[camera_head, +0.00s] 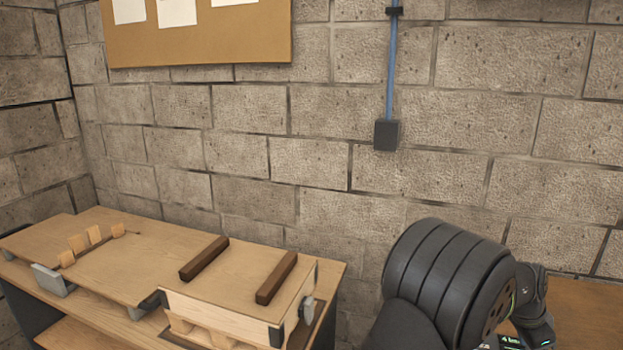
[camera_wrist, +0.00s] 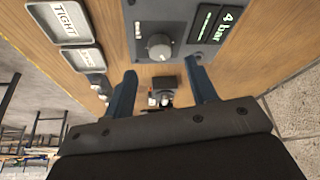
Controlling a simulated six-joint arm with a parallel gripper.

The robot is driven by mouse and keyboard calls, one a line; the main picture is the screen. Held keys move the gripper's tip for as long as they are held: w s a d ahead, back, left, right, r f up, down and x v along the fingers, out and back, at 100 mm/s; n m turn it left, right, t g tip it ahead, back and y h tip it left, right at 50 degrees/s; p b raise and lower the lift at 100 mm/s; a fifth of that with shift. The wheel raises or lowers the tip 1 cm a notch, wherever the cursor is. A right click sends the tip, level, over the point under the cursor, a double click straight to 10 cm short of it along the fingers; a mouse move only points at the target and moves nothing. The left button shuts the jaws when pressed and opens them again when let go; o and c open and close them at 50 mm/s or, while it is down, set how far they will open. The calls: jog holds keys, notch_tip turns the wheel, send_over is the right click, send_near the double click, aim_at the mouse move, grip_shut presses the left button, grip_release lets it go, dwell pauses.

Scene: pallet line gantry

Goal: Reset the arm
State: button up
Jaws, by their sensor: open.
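My arm shows at the lower right of the head view, its black rounded link in front of the block wall. My gripper (camera_wrist: 163,88) shows in the wrist view, with its two blue-grey fingers spread apart and nothing between them. Beyond the fingers is a wooden surface (camera_wrist: 222,100) with a grey panel that carries a round knob (camera_wrist: 159,46). A small dark device (camera_wrist: 165,86) shows on the wood between the fingers, apart from them. The gripper's fingers are not clearly visible in the head view.
A wooden bench (camera_head: 110,262) with a box bearing two dark bars (camera_head: 204,258) stands at left in the head view.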

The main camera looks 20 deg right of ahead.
jog(key=v, duration=1.2)
jog(key=x, duration=1.7)
jog(key=shift+f, duration=0.15)
jog(key=shift+d+f, duration=0.15)
jog(key=shift+f, duration=0.05)
jog(key=shift+s+n, duration=0.1)
jog(key=shift+n, duration=0.4)
jog(key=shift+s+n+t, duration=0.15)
jog(key=shift+n+t, duration=0.95)
jog(key=shift+n, duration=1.2)
jog(key=shift+r+h, duration=0.25)
jog(key=shift+h, duration=0.05)
jog(key=v, duration=1.3)
jog(key=shift+s+n, duration=0.15)
jog(key=shift+n, duration=0.15)
